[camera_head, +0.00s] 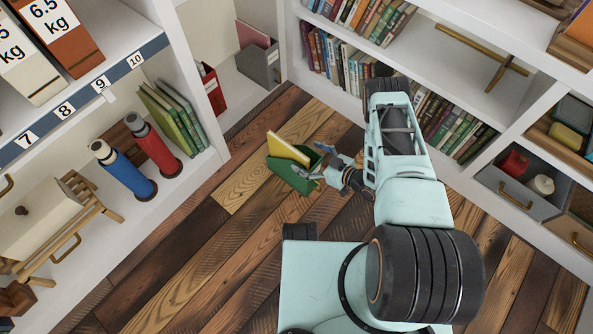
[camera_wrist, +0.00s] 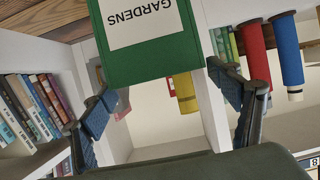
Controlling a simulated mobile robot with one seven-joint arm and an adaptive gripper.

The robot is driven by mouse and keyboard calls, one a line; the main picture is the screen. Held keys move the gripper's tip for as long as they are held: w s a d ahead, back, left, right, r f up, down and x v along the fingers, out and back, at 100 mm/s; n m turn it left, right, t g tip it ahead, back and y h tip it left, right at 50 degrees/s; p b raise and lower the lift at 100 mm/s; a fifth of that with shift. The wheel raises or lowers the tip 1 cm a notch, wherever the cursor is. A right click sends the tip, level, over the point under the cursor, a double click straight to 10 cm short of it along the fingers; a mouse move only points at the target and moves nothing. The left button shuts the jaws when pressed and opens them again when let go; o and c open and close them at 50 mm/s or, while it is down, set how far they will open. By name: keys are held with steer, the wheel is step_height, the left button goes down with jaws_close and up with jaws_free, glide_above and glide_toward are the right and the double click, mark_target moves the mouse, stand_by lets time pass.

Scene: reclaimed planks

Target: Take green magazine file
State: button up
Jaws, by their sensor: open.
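In the wrist view the green file (camera_wrist: 180,55) fills the upper middle, with a white label reading "GARDENS" (camera_wrist: 140,20). My gripper (camera_head: 317,162) is right beside the file, on its right in the head view. In the wrist view my gripper (camera_wrist: 163,85) has its two fingers wide apart, their tips near either side of the file. I cannot tell if they touch it.
A red file (camera_head: 211,88) and a grey file (camera_head: 260,63) stand on low shelving behind. A blue bottle (camera_head: 122,167) and a red bottle (camera_head: 153,145) stand on the left shelf. Bookshelves (camera_head: 345,90) line the right. The plank floor (camera_head: 195,255) at left is clear.

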steer(key=b+x, duration=0.2)
steer(key=x, duration=0.3)
steer(key=shift+a+f, duration=0.25)
steer(key=shift+f, duration=0.05)
steer(key=shift+r, duration=0.1)
steer(key=c, duration=2)
steer(key=shift+w+r, duration=0.1)
steer(key=shift+c, duration=0.2)
steer(key=shift+r, duration=0.1)
